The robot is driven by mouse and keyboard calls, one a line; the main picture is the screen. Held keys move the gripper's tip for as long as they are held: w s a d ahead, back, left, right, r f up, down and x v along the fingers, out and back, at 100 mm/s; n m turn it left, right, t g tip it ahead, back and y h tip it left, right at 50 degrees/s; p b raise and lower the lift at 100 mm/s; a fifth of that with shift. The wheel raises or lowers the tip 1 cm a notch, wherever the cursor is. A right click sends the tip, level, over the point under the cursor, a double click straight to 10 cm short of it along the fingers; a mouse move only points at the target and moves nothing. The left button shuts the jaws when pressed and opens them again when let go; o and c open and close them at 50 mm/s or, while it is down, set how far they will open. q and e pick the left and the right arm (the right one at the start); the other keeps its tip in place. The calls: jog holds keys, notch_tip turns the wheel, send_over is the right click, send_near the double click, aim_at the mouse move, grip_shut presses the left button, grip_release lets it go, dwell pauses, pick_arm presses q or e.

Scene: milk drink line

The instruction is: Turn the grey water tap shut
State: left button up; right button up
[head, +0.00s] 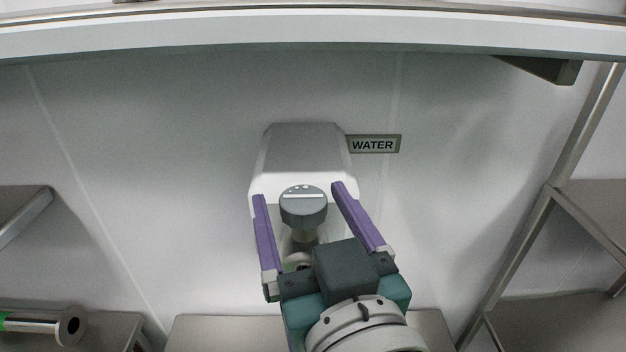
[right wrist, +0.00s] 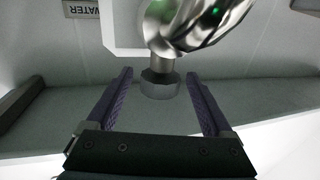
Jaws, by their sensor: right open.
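The grey water tap knob (head: 303,207) sits on the front of a white wall unit (head: 300,155), in the middle of the head view. A WATER sign (head: 373,144) is on the wall to its right. My right gripper (head: 298,192) is open, with one purple finger on each side of the knob. In the right wrist view the grey knob (right wrist: 160,85) is between and just beyond the finger tips. I cannot tell whether a finger touches it. A shiny metal part (right wrist: 195,25) shows above the knob there. My left gripper is not in view.
A shelf edge (head: 310,38) crosses the top of the head view. A metal frame (head: 540,205) with shelves stands at the right. A metal cylinder with a green band (head: 45,325) is at the lower left.

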aim_at(308, 221)
jog(key=b+v, duration=0.1)
jog(key=v, duration=0.4)
jog(key=shift+s+f, duration=0.15)
jog(key=shift+s, duration=0.15)
jog(key=shift+s+d, duration=0.15)
jog(key=shift+s, duration=0.25)
